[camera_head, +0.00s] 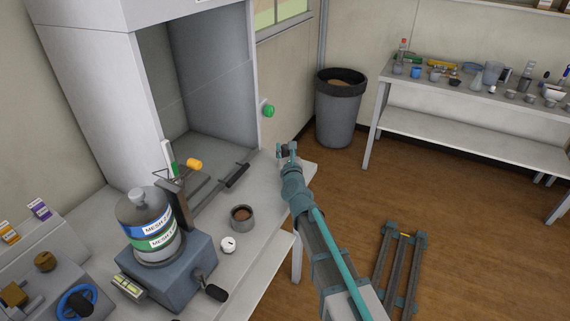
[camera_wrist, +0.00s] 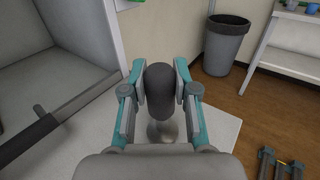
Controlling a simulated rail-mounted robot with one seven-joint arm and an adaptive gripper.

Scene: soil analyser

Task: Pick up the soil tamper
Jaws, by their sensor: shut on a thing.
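The soil tamper (camera_wrist: 160,90) has a thick dark grey handle and a paler metallic lower part (camera_wrist: 162,132) in the wrist view. Its handle is between the two fingers of my gripper (camera_wrist: 161,82), which is shut on it. The lower part is partly hidden by the handle and my gripper. In the head view my gripper (camera_head: 288,152) is over the far right corner of the white bench (camera_head: 270,221). The tamper is mostly hidden there. I cannot tell whether it touches the bench.
Left of my gripper are a black-handled lever (camera_head: 237,175), a cup of soil (camera_head: 242,217) and a machine with a labelled bottle (camera_head: 150,226). The fume cupboard (camera_head: 210,80) is behind. A bin (camera_head: 339,110) and a side table (camera_head: 460,84) stand across open floor.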

